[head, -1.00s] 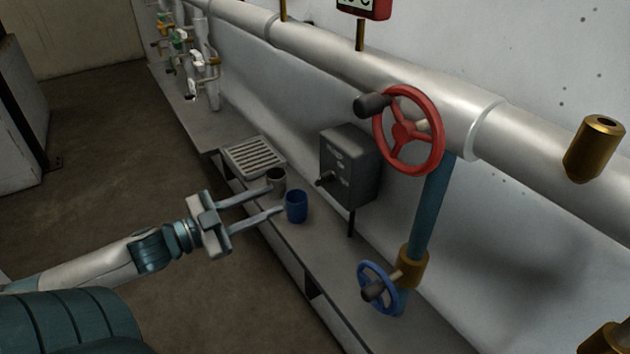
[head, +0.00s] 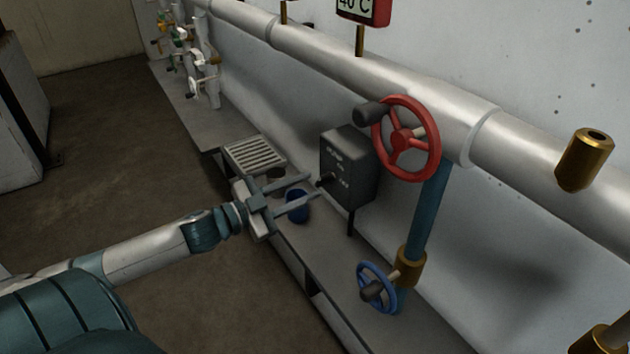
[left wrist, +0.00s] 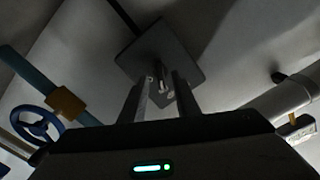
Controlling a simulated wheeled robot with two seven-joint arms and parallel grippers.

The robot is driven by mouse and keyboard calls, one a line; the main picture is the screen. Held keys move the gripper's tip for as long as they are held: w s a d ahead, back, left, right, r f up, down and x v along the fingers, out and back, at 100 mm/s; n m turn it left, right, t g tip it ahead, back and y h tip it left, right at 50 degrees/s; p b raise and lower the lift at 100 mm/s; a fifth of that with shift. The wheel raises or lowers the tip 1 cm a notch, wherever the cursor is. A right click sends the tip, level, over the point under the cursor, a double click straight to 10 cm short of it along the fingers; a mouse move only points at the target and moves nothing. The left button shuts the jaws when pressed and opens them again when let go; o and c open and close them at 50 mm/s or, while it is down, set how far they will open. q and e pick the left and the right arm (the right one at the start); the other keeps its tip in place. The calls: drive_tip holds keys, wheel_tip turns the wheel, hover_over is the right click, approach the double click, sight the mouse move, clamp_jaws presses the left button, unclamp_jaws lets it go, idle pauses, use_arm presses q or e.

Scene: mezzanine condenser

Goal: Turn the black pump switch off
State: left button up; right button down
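The dark pump switch box (head: 350,165) stands on a post by the wall, with pale PUMP, ON and OFF lettering on its face. Its short black lever (head: 325,179) sticks out toward my left gripper (head: 315,184). The gripper is open, its two fingers apart and nothing held, with the tips just short of the lever. In the left wrist view the box (left wrist: 160,50) is straight ahead, and the lever (left wrist: 162,76) shows between the fingertips (left wrist: 163,80). I cannot tell whether they touch. My right gripper is not in view.
A blue cup (head: 298,208) and a grey cup (head: 275,181) stand on the ledge below the gripper, near a slatted rack (head: 254,154). A red handwheel (head: 405,138) is right of the box; a blue handwheel (head: 377,287) is lower. A thick pipe (head: 330,65) runs above.

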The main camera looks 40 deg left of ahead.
sight(318, 183)
use_arm(q)
drive_tip(key=shift+p+x, duration=0.45)
drive_tip(key=shift+x, duration=1.25)
drive_tip(key=shift+c, duration=0.2)
clamp_jaws()
